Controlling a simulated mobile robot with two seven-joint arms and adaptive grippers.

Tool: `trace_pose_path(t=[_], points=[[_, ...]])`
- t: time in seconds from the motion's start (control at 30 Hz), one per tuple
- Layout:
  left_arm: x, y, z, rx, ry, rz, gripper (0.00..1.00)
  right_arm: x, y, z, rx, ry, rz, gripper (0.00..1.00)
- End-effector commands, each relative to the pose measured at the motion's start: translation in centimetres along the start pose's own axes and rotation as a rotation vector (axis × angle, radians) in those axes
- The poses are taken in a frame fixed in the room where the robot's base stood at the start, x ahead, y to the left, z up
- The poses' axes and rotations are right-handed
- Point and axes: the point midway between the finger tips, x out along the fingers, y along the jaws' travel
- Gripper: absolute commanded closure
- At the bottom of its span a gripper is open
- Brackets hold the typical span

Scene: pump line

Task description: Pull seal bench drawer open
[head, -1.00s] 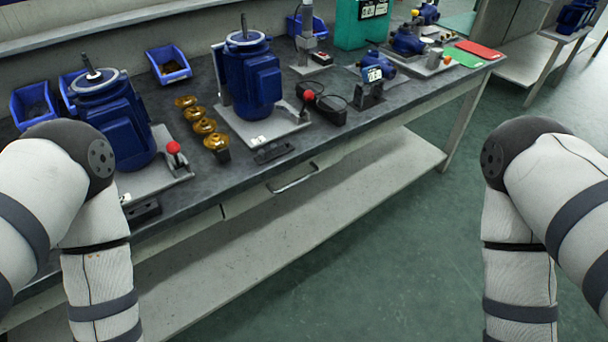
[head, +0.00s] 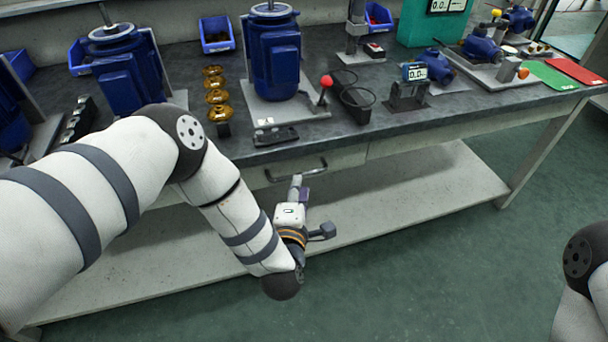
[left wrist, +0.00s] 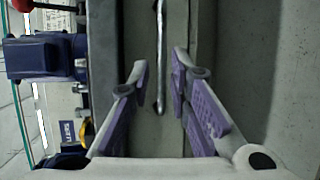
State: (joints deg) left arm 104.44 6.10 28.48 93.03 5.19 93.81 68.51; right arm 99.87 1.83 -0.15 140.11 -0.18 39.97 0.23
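The seal bench drawer (head: 346,158) is a pale front under the dark worktop in the head view, and it looks closed. Its bar handle (head: 318,167) shows just above my left gripper (head: 298,186), which reaches up to it from the front. In the left wrist view the handle (left wrist: 160,60) runs upright in the picture, in the gap between the purple-padded fingers of my left gripper (left wrist: 160,78). The fingers are open and apart from the bar on both sides. How deep the bar sits between them is unclear. My right gripper is out of view.
Blue motors (head: 273,55), gold rings (head: 216,97), a red-knobbed lever (head: 326,82) and a black block (head: 276,137) stand on the worktop above. A pale lower shelf (head: 430,180) lies below the drawer. The green floor (head: 440,270) in front is clear.

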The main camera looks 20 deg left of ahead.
Motion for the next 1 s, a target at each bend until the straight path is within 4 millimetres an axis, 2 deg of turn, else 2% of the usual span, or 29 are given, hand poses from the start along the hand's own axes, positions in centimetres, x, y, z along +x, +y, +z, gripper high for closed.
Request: trace_pose_path(t=[0.1, 0.2, 0.33, 0.6, 0.7, 1.0], points=[[2.9, -0.4, -0.1, 0.003, 0.001, -0.001, 0.82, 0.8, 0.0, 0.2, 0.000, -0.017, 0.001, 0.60], [4.7, -0.4, -0.1, 0.003, 0.000, -0.003, 0.82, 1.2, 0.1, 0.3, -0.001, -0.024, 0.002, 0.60], [6.0, -0.3, 0.0, 0.003, -0.001, -0.003, 0.82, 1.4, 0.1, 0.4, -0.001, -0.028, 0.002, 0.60], [6.3, -0.1, 0.0, 0.004, -0.002, -0.004, 0.82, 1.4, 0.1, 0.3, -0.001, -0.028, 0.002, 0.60], [6.3, -0.1, 0.0, 0.004, -0.002, -0.004, 1.00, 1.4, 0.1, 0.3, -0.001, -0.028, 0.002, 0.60], [6.2, -0.1, 0.0, 0.003, -0.002, -0.003, 1.00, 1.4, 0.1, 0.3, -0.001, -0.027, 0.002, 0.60]])
